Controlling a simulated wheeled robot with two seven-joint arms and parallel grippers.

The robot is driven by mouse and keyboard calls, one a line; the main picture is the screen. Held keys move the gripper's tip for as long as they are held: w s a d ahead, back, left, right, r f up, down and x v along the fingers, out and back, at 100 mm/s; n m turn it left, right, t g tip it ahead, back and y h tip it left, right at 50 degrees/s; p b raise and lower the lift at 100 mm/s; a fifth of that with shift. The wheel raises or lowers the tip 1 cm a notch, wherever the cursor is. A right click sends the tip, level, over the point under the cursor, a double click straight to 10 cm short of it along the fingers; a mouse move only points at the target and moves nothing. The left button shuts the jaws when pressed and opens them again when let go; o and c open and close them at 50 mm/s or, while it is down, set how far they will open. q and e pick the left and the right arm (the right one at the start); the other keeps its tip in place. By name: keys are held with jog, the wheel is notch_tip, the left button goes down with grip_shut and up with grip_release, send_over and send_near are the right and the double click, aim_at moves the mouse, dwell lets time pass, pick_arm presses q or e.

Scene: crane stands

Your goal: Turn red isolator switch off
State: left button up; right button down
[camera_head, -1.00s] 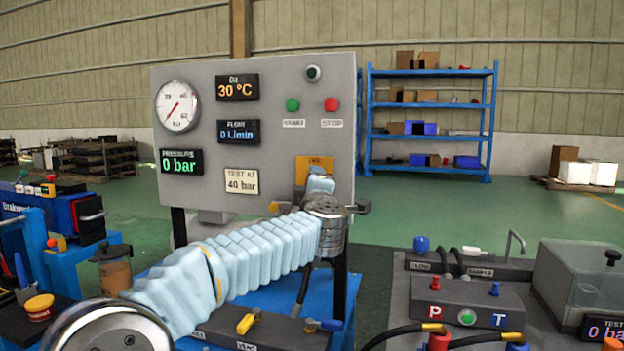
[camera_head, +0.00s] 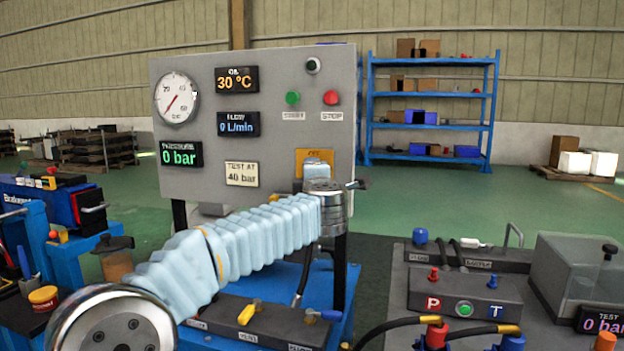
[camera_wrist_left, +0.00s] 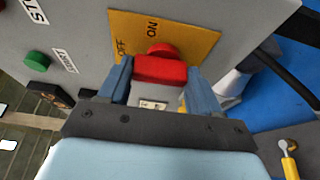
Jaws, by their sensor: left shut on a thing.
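The red isolator switch handle (camera_wrist_left: 160,69) shows in the left wrist view, in front of a yellow plate (camera_wrist_left: 190,36) marked ON and OFF. My left gripper (camera_wrist_left: 157,80) has its two blue-grey fingers on either side of the red handle and is shut on it. In the head view my left gripper (camera_head: 318,170) is at the lower right of the grey panel, in front of the yellow plate (camera_head: 308,156). It hides the red handle there. The switch's exact angle is hard to tell. My right gripper is not in view.
The grey panel (camera_head: 205,85) carries a gauge (camera_head: 176,98), displays, a green START button (camera_head: 292,98) and a red STOP button (camera_head: 331,97). A bench block with a yellow valve lever (camera_head: 247,314) lies below my left arm. Hoses and a P/T block (camera_head: 464,298) are at right.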

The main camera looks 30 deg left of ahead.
pick_arm(q)
jog(key=o, duration=1.1)
jog(key=shift+c, duration=0.2)
jog(key=b+v, duration=0.2)
jog(key=v, duration=1.1)
jog(key=shift+s+d, duration=0.25)
jog(key=shift+s, duration=0.1)
